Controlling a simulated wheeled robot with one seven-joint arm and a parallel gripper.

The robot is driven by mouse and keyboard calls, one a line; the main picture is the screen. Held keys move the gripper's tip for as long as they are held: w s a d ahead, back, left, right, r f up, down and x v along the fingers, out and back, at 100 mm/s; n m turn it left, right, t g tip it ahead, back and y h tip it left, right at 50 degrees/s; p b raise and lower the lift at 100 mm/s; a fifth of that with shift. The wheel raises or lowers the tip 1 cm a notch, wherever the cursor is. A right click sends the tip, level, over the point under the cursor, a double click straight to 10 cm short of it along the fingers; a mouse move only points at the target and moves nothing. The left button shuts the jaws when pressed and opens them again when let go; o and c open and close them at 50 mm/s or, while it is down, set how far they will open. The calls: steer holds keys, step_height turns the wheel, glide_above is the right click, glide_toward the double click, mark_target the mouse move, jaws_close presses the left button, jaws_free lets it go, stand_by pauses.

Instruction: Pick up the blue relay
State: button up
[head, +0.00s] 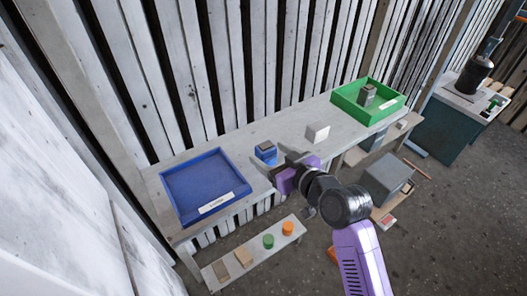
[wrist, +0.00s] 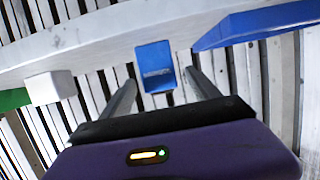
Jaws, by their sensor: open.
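The blue relay (head: 266,152) is a small blue block with a dark grey top. It stands on the grey bench between the blue tray and a white block. My gripper (head: 278,170) is close beside it on the near side, at the bench's front edge. In the wrist view the relay (wrist: 155,66) lies ahead, between the lines of my two open fingers (wrist: 157,85). The fingers look empty, and I cannot tell whether their tips reach past the relay's near face.
A blue tray (head: 238,196) with a white label is at the bench's left end. A white block (head: 317,132) stands right of the relay. A green tray (head: 341,106) at the right end holds a grey block (head: 367,95). A low shelf (head: 222,268) below carries several small items.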

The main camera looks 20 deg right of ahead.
mark_target(260, 147)
steer(key=shift+p+x, duration=0.7)
steer(key=shift+x, duration=2.25)
steer(key=shift+r, duration=0.1)
jaws_close()
